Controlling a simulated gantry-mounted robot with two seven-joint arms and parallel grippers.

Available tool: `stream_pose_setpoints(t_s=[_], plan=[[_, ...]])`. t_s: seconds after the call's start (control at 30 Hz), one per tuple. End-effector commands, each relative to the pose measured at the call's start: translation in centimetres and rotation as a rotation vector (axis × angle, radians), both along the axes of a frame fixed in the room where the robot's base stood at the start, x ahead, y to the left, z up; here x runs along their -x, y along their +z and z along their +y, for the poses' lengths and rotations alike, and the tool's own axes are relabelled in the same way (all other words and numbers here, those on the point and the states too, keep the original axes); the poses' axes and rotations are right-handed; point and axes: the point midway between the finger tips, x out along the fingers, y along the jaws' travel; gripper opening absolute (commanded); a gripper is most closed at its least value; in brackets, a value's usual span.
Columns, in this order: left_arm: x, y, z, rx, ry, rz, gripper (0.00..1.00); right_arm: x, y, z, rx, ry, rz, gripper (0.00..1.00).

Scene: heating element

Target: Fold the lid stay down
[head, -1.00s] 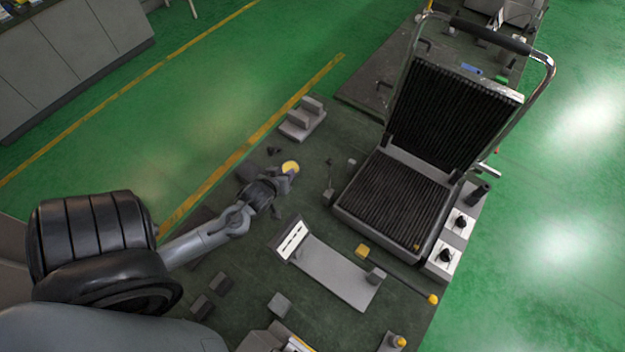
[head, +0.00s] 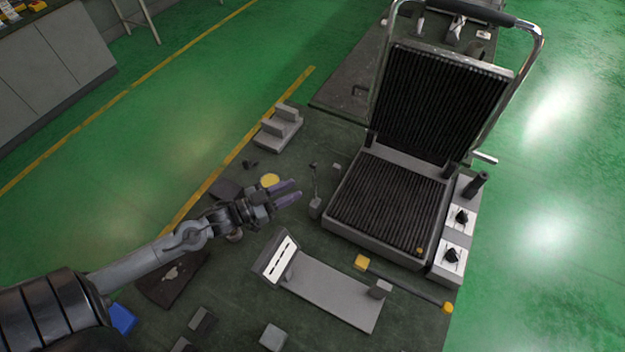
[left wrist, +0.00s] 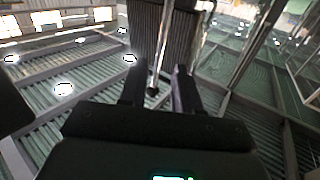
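The contact grill stands on the dark bench in the head view, its ribbed lid (head: 438,103) raised over the ribbed lower plate (head: 388,203). A thin upright rod on a small grey block (head: 315,206), which may be the lid stay, stands just left of the grill. My left gripper (head: 298,191) is left of this rod, apart from it, fingers pointing right towards the grill. In the left wrist view the two dark fingers (left wrist: 160,90) are apart, and a thin shiny rod (left wrist: 156,75) shows between them, farther off. My right gripper is not in view.
A grey plate (head: 330,290) with a white-faced block lies in front of the grill. A yellow-ended rod (head: 405,284) lies beside it. A stepped grey block (head: 278,128) is behind my left gripper. Two knobs (head: 452,255) are on the grill's right side.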

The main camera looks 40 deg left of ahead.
Motion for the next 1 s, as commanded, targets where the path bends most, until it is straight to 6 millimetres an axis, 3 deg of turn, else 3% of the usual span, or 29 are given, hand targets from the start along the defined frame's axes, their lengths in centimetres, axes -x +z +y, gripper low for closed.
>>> stream_pose_setpoints(t_s=[0.2,0.5,1.0], plan=[[-3.3,0.1,-1.1,0.001,0.002,-0.002,0.32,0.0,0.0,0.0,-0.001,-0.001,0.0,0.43],[-6.5,0.0,-2.3,0.002,0.003,0.0,0.32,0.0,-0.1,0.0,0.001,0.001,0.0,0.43],[-7.4,0.0,-2.7,0.001,0.002,0.001,0.31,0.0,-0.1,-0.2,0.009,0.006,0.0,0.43]])
